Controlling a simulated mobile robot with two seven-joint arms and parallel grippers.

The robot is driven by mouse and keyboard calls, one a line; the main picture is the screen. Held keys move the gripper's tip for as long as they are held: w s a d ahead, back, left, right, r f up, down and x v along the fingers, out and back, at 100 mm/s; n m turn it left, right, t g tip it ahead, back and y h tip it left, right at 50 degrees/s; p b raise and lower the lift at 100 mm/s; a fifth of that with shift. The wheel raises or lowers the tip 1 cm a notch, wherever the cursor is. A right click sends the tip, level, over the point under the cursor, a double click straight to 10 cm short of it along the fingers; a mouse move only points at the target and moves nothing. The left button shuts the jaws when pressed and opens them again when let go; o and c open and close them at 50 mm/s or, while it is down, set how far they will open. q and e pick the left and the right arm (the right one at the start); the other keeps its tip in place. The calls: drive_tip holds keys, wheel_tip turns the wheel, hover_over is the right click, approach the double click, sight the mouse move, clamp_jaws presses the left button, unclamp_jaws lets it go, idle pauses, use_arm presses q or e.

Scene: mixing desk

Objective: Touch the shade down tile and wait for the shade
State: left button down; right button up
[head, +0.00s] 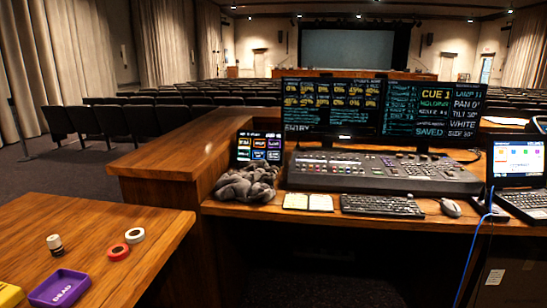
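A small upright touch panel (260,146) stands on the desk, left of the mixing console. It shows two rows of small coloured tiles on a dark screen. The labels are too small to read, so I cannot tell which tile is shade down. A crumpled grey cloth (246,184) lies in front of the panel, close to its lower edge. A large grey screen (347,49) hangs on the far wall; I cannot tell whether any shade is moving. Neither of my grippers is in view.
The console (385,173), two monitors (331,108), a keyboard (381,205), a mouse (451,207) and a laptop (518,165) crowd the wooden desk. An open notebook (308,202) lies near its front edge. A side table (125,225) holds tape rolls and a purple tray (60,288).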

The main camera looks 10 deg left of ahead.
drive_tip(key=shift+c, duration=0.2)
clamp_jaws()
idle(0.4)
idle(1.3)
